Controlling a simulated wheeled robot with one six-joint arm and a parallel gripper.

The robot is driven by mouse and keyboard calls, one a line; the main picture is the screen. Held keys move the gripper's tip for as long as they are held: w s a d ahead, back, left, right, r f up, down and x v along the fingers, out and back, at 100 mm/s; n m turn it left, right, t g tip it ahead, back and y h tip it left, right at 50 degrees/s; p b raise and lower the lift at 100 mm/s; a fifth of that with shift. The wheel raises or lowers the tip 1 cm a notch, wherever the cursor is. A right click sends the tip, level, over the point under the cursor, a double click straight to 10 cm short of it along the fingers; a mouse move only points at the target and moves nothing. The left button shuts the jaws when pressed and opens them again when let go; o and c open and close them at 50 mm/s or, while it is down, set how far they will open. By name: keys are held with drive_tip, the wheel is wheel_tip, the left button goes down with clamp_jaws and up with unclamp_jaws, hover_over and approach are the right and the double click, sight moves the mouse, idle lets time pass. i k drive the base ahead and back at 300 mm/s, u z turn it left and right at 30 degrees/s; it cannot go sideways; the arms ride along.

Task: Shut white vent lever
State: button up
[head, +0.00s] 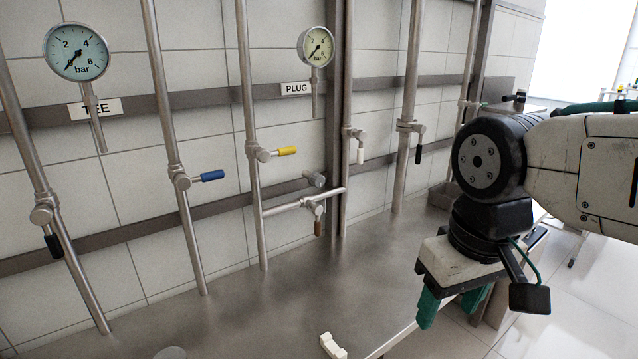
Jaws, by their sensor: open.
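The white vent lever (360,152) is on a valve on a thin vertical pipe, right of the middle pipes in the head view. Its handle hangs down, roughly parallel to the pipe and just right of it. My gripper (452,305) is at the right, nearer to me and lower in the picture than the lever. Its green fingers point down, apart and with nothing seen between them. It is clear of the lever and all the pipes.
Blue (212,175) and yellow (287,151) levers stick out to the right. Black (418,154), brown (318,228) and dark left (53,245) levers hang down. Gauges (76,52) and (316,46) are above. A small white block (332,346) is at the bench's (270,310) front.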

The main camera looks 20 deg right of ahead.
sight(361, 134)
drive_tip(key=k, duration=1.25)
drive_tip(key=z, duration=0.65)
drive_tip(key=i, duration=1.45)
drive_tip(key=u, duration=0.65)
